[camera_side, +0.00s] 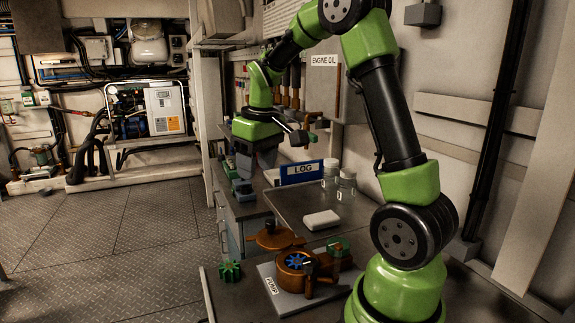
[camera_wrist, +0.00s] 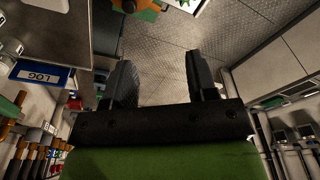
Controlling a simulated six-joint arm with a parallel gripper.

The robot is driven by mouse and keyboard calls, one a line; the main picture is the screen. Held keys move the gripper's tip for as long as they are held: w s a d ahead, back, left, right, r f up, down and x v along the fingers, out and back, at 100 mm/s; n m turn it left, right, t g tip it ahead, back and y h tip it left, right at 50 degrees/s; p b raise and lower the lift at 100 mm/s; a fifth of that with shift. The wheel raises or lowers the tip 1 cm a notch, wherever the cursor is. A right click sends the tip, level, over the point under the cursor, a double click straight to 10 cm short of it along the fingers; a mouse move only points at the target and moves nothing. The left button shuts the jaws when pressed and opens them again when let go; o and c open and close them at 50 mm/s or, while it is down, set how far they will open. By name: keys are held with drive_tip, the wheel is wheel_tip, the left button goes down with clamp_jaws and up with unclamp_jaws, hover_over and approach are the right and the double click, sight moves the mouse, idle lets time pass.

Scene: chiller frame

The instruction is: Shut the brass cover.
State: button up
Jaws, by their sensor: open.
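The brass cover (camera_side: 275,238), a round orange-brown disc with a knob on top, stands swung out behind and to the left of the pump body (camera_side: 292,278) in the side view. The body's round opening is uncovered, and a blue impeller (camera_side: 294,261) shows inside. I cannot tell how the cover joins the body. My gripper (camera_side: 265,165) is high above the bench, well above and apart from the cover. Its two fingers (camera_wrist: 162,80) are spread with nothing between them in the wrist view. An orange part, probably of the pump, is cut off at that view's top edge.
A green impeller (camera_side: 230,270) lies left of the pump's grey plate (camera_side: 272,300). Behind are a white block (camera_side: 321,220), glass jars (camera_side: 346,185) and a blue LOG sign (camera_side: 301,172). Tools hang on the wall. The air around my gripper looks free.

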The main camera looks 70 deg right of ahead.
drive_tip(key=s+a+r+t+y, duration=0.1)
drive_tip(key=s+a+r+t, duration=0.1)
drive_tip(key=s+a, duration=0.4)
drive_tip(key=s+a+r+m+t+y, duration=0.1)
drive_tip(key=s+a+r+t, duration=0.2)
drive_tip(key=a, duration=0.8)
drive_tip(key=shift+s+r+m+t, duration=0.3)
drive_tip(key=shift+s+r, duration=0.75)
drive_tip(key=shift+s, duration=1.2)
drive_tip(key=shift+a, duration=0.1)
